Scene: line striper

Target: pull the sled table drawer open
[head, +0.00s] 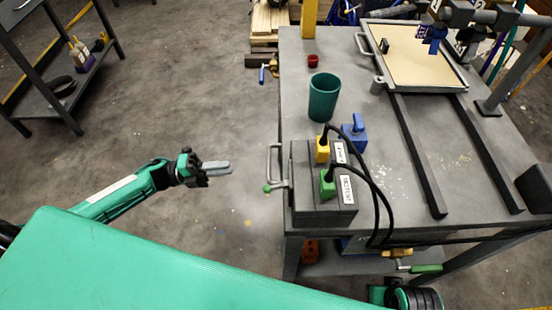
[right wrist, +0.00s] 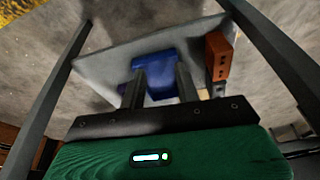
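A grey table (head: 425,190) fills the right side of the head view. A silver bar handle (head: 273,162) sticks out from its left side, beside a grey box (head: 310,185). I take this to be the drawer handle; the drawer front is hidden from above. My left gripper (head: 229,167) is over the floor, left of the handle and apart from it, fingers pointing toward it. I cannot tell from above whether its fingers are parted. In the right wrist view, my right gripper (right wrist: 160,82) has its fingers apart, with nothing visibly held.
Yellow and green plugs with black cables sit on the grey box. A teal cup (head: 323,97) and a blue block (head: 354,134) stand nearby. A blue object (right wrist: 155,68) and an orange block (right wrist: 219,62) lie on a grey shelf (right wrist: 98,62) beyond my right fingers.

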